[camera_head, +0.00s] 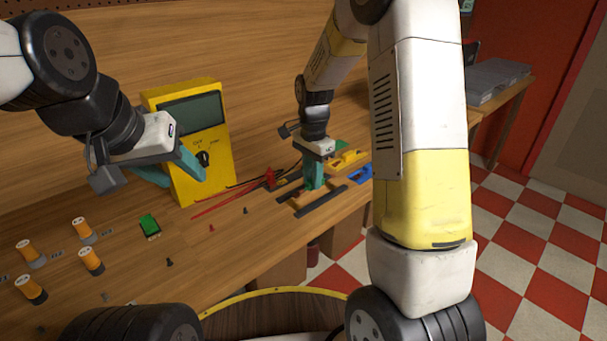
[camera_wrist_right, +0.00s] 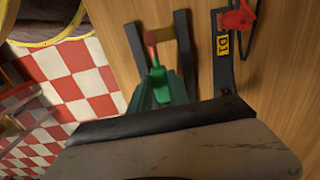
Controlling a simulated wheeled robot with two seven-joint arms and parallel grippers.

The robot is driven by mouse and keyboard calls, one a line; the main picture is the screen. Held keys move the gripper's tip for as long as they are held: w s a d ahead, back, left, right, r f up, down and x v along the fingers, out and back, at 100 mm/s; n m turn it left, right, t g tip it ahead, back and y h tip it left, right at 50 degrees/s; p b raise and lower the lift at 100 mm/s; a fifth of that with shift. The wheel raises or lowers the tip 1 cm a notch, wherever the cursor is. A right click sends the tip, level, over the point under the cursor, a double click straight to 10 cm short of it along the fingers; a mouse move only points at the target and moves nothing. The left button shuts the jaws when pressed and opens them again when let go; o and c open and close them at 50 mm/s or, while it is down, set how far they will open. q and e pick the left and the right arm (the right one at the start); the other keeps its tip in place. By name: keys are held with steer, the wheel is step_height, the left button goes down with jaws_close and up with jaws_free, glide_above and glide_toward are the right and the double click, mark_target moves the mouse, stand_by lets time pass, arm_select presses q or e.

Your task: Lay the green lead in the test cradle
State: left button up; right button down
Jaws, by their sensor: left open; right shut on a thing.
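My right gripper (camera_head: 314,187) points down low over the dark rails of what looks like the test cradle (camera_head: 321,202). It is shut on a bright green piece, apparently the green lead (camera_wrist_right: 157,72), seen between its fingers (camera_wrist_right: 163,88) in the right wrist view. A copper-orange tip (camera_wrist_right: 151,38) shows just beyond it, between two dark bars of the cradle (camera_wrist_right: 185,45). I cannot tell whether the lead touches the cradle. My left gripper (camera_head: 187,180) is open and empty in front of the yellow meter.
The yellow meter (camera_head: 190,140) stands at the back. A red clip (camera_head: 269,181) with red and black leads lies left of the cradle. Yellow (camera_head: 347,158) and blue (camera_head: 359,174) pieces lie to its right.

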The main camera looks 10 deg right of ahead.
mark_target(311, 186)
steer(key=shift+w+a+f, duration=0.1)
steer(key=shift+w+a, duration=0.05)
steer(key=shift+w, duration=0.4)
steer(key=shift+f, duration=1.7)
steer(key=c, duration=1.5)
jaws_free()
steer(key=shift+f, duration=0.15)
